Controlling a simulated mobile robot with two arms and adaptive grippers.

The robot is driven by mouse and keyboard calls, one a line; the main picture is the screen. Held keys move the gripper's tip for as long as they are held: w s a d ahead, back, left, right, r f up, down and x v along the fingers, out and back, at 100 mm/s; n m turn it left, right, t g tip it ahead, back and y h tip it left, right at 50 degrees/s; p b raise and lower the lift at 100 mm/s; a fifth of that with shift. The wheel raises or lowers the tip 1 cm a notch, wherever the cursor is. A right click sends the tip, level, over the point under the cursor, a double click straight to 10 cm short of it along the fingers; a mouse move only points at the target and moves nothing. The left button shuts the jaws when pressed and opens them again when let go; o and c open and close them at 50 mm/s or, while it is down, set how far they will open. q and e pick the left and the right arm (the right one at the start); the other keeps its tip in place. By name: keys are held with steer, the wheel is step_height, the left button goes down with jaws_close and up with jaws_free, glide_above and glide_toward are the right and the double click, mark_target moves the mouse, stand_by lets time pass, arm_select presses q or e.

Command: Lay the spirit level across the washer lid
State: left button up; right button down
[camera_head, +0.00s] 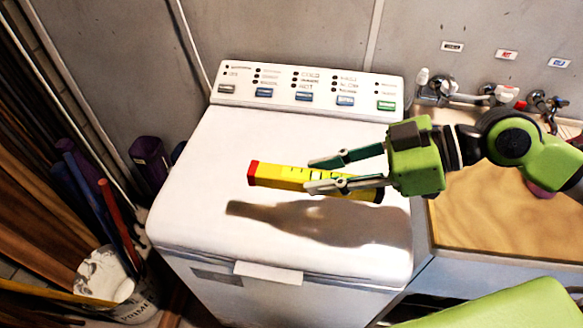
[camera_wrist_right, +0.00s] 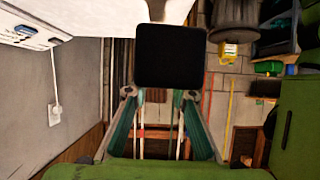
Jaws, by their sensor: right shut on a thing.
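The spirit level (camera_head: 266,176) is a yellow bar with a red left end, a dark right end and dark marks along it. My right gripper (camera_head: 310,175) comes in from the right and is shut on it. The level lies left to right over the white washer lid (camera_head: 225,150). A shadow on the lid in front of it suggests a gap, though its height is hard to tell. In the right wrist view, a black square (camera_wrist_right: 170,56), likely the level's end, shows beyond the fingers. My left gripper is not in view.
The washer's control panel (camera_head: 308,88) rises behind the lid. A wooden counter (camera_head: 490,215) with taps (camera_head: 437,88) adjoins on the right. A bucket (camera_head: 105,280) and several long poles stand at the left. The lid looks otherwise clear.

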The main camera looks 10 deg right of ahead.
steer(key=w+a+f+p, duration=0.1)
steer(key=w+f, duration=0.1)
steer(key=w, duration=0.1)
steer(key=w+f+p, duration=0.1)
steer(key=w+f, duration=0.2)
steer(key=w, duration=0.1)
steer(key=w+a+f+p, duration=0.1)
steer(key=w+f+p, duration=0.1)
steer(key=w, duration=0.1)
steer(key=shift+w+a+f, duration=0.3)
steer(key=shift+w+a, duration=0.05)
steer(key=shift+w+f, duration=0.3)
steer(key=shift+f, duration=0.2)
step_height(320, 180, down, 3)
steer(key=shift+w+a+p, duration=0.1)
steer(key=shift+p, duration=0.7)
steer(key=shift+f, duration=0.2)
steer(key=shift+f, duration=0.1)
